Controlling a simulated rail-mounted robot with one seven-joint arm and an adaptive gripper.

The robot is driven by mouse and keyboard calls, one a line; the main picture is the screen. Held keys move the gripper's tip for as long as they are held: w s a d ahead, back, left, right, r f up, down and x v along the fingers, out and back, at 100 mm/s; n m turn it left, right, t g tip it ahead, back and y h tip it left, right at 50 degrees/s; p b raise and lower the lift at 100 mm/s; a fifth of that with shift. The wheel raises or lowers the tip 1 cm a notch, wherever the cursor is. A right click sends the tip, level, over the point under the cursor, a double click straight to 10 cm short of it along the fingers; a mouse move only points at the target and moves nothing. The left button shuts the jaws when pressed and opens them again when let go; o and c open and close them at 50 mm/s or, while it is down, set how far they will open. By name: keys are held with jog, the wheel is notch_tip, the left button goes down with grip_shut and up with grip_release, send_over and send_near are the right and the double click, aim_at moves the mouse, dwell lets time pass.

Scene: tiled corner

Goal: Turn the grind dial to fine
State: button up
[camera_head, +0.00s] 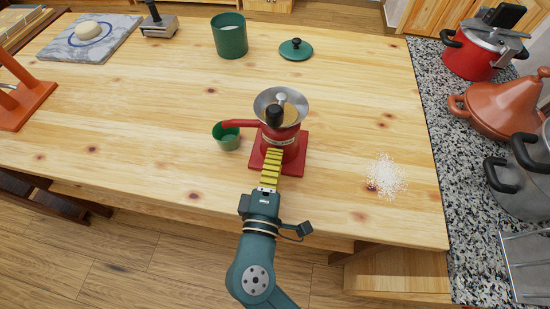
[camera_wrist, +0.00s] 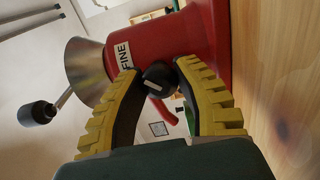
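The red grinder (camera_head: 282,141) with a steel hopper stands on its square base near the table's front edge. In the wrist view its red body (camera_wrist: 190,38) fills the upper middle and appears turned sideways. A white label (camera_wrist: 124,50) on it reads FINE. The grind dial (camera_wrist: 160,78) is a black round knob with a pale mark. My gripper (camera_wrist: 157,70) has its yellow fingers on either side of the dial. A narrow gap seems to show by the left finger; contact on the right is unclear. In the head view my gripper (camera_head: 272,160) covers the dial.
A small green cup (camera_head: 226,138) stands beneath the grinder's spout. White grains (camera_head: 386,177) lie to the right. A green canister (camera_head: 229,38) and a green lid (camera_head: 296,50) are farther back. The hopper's crank knob (camera_wrist: 38,113) sticks out. The table (camera_head: 350,110) right of the grinder is mostly clear.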

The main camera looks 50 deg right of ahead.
jog(key=o, duration=0.5)
jog(key=shift+a, duration=0.1)
jog(key=v, duration=1.2)
